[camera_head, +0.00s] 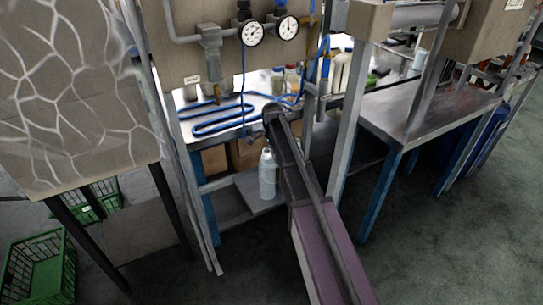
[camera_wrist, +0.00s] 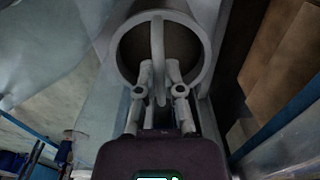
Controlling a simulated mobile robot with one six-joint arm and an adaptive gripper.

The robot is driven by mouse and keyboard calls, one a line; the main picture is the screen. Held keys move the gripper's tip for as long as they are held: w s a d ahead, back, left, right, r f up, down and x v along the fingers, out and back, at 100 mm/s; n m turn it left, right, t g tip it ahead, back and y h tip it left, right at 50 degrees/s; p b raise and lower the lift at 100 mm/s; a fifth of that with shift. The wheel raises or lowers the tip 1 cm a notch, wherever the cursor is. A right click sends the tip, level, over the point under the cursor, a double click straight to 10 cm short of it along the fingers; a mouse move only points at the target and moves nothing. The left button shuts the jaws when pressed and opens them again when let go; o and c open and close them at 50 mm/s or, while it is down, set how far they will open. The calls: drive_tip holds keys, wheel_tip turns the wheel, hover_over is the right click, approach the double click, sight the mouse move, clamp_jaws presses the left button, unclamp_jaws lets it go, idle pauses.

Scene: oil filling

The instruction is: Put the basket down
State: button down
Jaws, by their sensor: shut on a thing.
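A round, pale grey, open-topped basket (camera_wrist: 207,50) with a dark inside fills the top middle of the wrist view. A pale handle (camera_wrist: 157,40) runs across its opening. My gripper (camera_wrist: 159,76) is shut on this handle, one finger on each side. The basket's underside is hidden, so I cannot tell whether it touches a surface. In the head view my arm reaches toward the shelf under the bench, and my gripper cannot be made out clearly. A pale, bottle-like vessel (camera_head: 267,176) stands out just left of the arm there; I cannot tell whether it is the held basket.
Green crates (camera_head: 38,262) lie at the lower left. A bench (camera_head: 440,104) with blue legs stands right of my arm. A metal post (camera_head: 346,125) rises close to the arm. Gauges (camera_head: 288,27) hang above. The lower shelf (camera_head: 228,203) has bare room. Brown boxes (camera_wrist: 283,60) are right of the basket.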

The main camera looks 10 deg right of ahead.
drive_tip(key=shift+w+f+b, duration=0.15)
drive_tip(key=shift+f+b, duration=0.15)
drive_tip(key=shift+f, duration=0.45)
drive_tip(key=c, duration=0.8)
unclamp_jaws()
drive_tip(key=shift+o, duration=0.2)
drive_tip(key=shift+r, duration=0.25)
wheel_tip(320, 180, up, 12)
drive_tip(key=p, duration=1.2)
